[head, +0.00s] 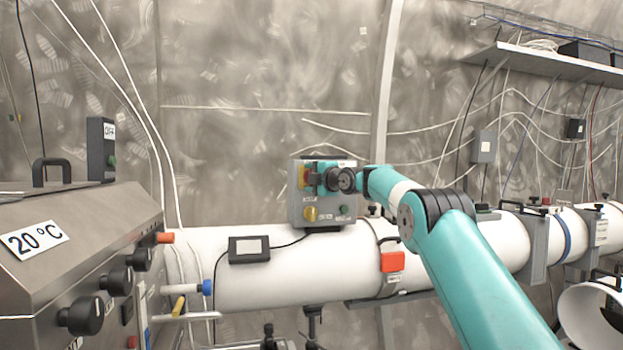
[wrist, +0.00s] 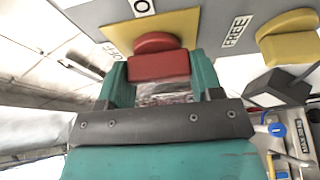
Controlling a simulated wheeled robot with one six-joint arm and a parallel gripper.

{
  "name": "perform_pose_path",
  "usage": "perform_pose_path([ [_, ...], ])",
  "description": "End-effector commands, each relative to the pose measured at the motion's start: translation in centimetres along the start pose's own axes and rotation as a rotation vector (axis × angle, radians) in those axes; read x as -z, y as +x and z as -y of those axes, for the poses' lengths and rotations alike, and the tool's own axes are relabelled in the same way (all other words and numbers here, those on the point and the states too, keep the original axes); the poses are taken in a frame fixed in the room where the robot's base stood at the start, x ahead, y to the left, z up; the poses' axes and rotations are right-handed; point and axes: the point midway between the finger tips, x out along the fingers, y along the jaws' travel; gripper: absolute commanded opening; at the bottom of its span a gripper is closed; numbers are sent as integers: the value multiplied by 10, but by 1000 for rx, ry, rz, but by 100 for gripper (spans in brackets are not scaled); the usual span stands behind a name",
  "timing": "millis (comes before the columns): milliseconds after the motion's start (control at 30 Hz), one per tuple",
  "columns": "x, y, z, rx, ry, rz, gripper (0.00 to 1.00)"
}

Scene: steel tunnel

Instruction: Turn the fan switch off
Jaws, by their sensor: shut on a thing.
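A grey control box (head: 322,208) stands on the white pipe in the head view. Its red rotary switch (wrist: 158,65) sits on a yellow plate (wrist: 185,25) in the wrist view. My gripper (wrist: 160,75) has its two teal fingers on either side of the red switch handle and is shut on it. In the head view my gripper (head: 314,178) reaches the box's upper left part and hides most of the switch. A small label at the plate's upper edge is partly readable. The handle's exact turn is hard to tell.
The yellow knob also shows in the wrist view (wrist: 288,38). A steel cabinet (head: 100,215) with black knobs stands at left. A red box (head: 392,262) sits on the pipe.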

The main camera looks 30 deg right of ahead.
Motion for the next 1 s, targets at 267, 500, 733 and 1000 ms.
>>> perform_pose_path([
  [267,0,0,0,10,-24,1,36],
  [500,0,0,0,9,-25,1,36],
  [733,0,0,0,9,-24,1,85],
  [1000,-1,-3,0,8,-24,2,85],
])
